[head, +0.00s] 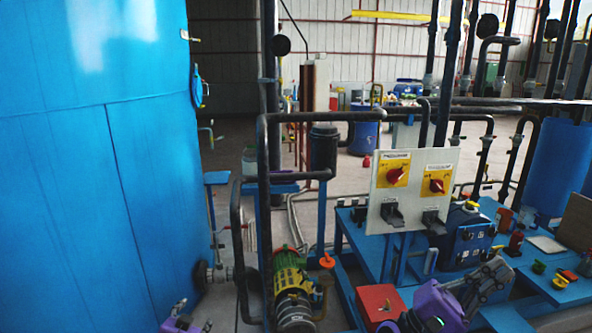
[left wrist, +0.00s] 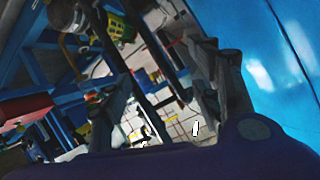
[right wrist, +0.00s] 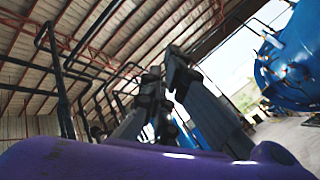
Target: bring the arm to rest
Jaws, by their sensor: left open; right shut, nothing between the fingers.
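My left gripper (head: 184,318) shows only in part at the bottom edge of the head view, below the big blue tank. In the left wrist view its two dark fingers (left wrist: 165,75) stand apart with nothing between them. My right gripper (head: 492,274) is at the lower right of the head view, in front of the blue bench and below the switch panel. In the right wrist view its fingers (right wrist: 168,80) are together and hold nothing. The purple wrist housing of my right arm shows at the bottom of the head view.
A pale panel (head: 414,166) with two red rotary switches stands above the blue bench (head: 372,262). A red box (head: 380,303) sits left of my right gripper. A large blue tank (head: 95,170) fills the left side. A green-yellow pump (head: 290,285) and dark pipes stand between my grippers.

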